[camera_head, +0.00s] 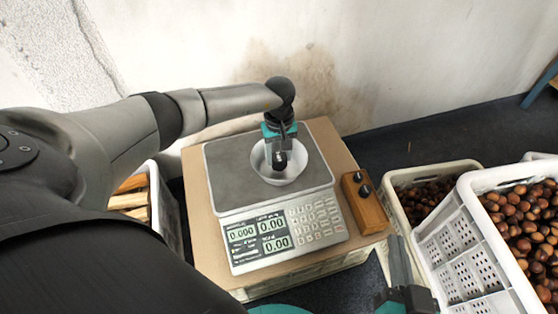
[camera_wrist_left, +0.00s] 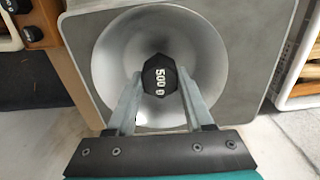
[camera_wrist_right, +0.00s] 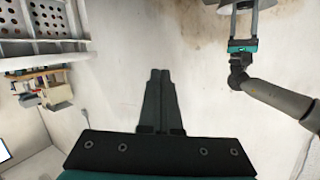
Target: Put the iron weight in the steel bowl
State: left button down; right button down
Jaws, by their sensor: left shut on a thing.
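The iron weight (camera_wrist_left: 160,77) is a small black block marked "500 G". My left gripper (camera_wrist_left: 159,82) is shut on it, one finger on each side. The steel bowl (camera_wrist_left: 115,60) is round and wide, and stands on the scale (camera_head: 228,185). In the head view, my left gripper (camera_head: 279,152) points down over the bowl (camera_head: 298,184), with the dark weight at its tips within the bowl's outline. I cannot tell whether the weight touches the bowl. My right gripper (camera_wrist_right: 160,75) is shut and empty, away from the bowl.
The scale stands on a cardboard box (camera_head: 205,258) and its displays read zeros. A wooden block (camera_head: 364,205) with dark-topped weights stands to its right. White crates of chestnuts (camera_head: 420,165) are further right. A white crate with wood (camera_head: 168,215) is at the left. A wall (camera_head: 400,60) rises behind.

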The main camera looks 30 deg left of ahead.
pick_arm(q)
jog(key=shift+f+b, duration=0.3)
jog(key=shift+f, duration=0.4)
jog(key=shift+w+f, duration=0.1)
jog(key=shift+f, duration=0.25)
pick_arm(e)
jog(key=shift+s+a+r+m+t+y, duration=0.3)
jog(key=shift+s+a+r+t+y, duration=0.15)
jog(key=shift+r+t, duration=0.4)
jog(key=shift+f, duration=0.1)
pick_arm(q)
jog(key=shift+f, duration=0.15)
jog(key=shift+c, duration=1.4)
grip_release()
